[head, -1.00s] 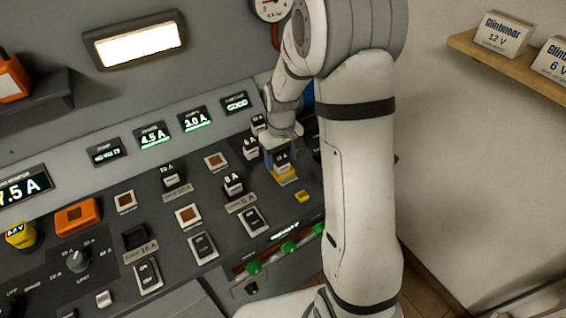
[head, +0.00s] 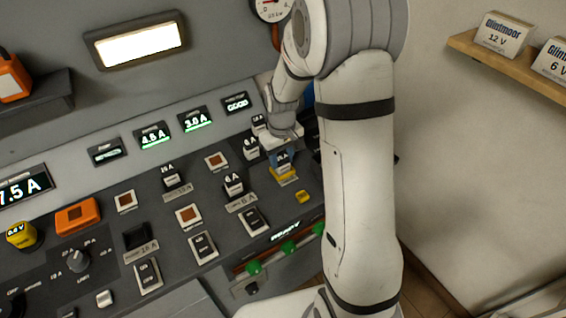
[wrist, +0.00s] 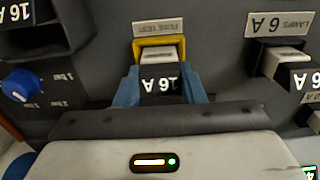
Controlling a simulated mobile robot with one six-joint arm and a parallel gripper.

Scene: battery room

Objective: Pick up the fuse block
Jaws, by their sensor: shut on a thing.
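The fuse block (wrist: 160,84), with a black face marked 16 A and a pale body, is at the yellow-framed fuse test socket (wrist: 137,53) in the wrist view. My gripper (wrist: 160,92) is shut on it, with one blue finger on each side. The block's pale end still appears within the yellow frame; I cannot tell how deep it sits. In the head view, the block (head: 283,159) shows below my gripper (head: 279,158), just above the yellow socket (head: 284,177). My wrist hides part of the grip there.
A 6 A fuse block (wrist: 295,70) stands close on the right in the wrist view, and a blue knob (wrist: 20,85) is on the left. In the head view, an empty dark socket (head: 136,237) and several switches share the sloped panel. A shelf (head: 520,72) with boxes is at right.

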